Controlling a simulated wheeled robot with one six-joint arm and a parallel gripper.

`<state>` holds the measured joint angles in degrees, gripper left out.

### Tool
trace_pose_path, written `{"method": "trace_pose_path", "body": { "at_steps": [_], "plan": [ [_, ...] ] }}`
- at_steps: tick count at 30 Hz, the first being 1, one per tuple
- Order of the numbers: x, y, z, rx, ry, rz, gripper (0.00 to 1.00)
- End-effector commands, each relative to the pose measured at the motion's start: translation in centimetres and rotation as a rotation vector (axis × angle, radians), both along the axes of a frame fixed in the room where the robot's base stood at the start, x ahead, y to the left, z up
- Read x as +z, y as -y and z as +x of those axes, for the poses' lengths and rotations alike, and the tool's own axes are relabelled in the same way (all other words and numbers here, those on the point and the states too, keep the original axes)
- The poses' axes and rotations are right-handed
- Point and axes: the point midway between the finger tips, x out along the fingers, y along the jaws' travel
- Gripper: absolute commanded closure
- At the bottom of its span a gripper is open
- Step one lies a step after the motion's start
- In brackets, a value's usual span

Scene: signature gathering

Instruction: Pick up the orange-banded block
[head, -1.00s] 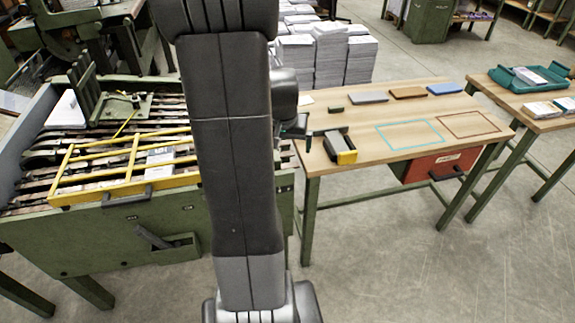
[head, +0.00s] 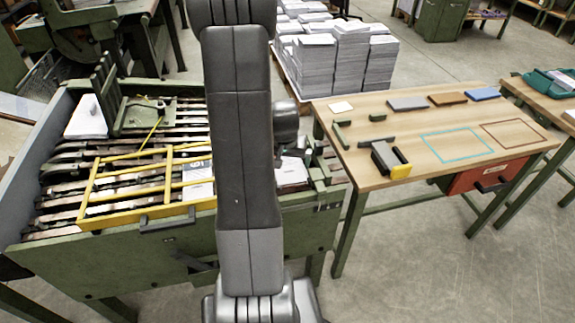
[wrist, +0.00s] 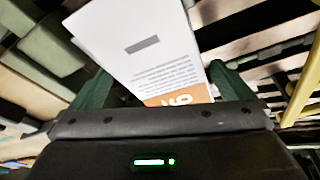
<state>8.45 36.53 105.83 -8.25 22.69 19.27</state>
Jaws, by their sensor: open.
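The orange-banded block (wrist: 160,50) is a white printed stack with a grey bar, lines of text and an orange band carrying a white number. In the wrist view it lies between the two dark green fingers of my gripper (wrist: 161,82), slightly tilted. The fingers are apart and the band end is nearest the palm, which hides its near edge. In the head view my arm hides most of the gripper. A white stack (head: 291,172) shows just right of the arm on the slatted machine bed; its band cannot be made out there.
Another white stack (head: 198,181) lies on the bed by the yellow frame (head: 166,212). The wooden table (head: 420,180) to the right holds a black-and-yellow holder (head: 388,160), flat coloured blocks and outlined rectangles. Paper piles (head: 335,60) stand behind.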

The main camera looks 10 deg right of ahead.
Motion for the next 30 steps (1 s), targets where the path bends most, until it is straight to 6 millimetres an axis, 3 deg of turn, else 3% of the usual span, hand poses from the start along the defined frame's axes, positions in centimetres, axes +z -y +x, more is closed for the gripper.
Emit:
{"method": "trace_pose_path", "body": {
  "at_steps": [5,12,23,30],
  "plan": [
    [0.0,0.0,0.0,0.000,0.001,0.000,0.00],
    [0.0,0.0,0.0,0.000,0.000,0.000,0.42],
    [0.4,0.0,0.1,-0.001,0.002,0.000,0.43],
    [4.2,0.1,0.2,-0.001,0.007,-0.002,0.43]
  ]
}}
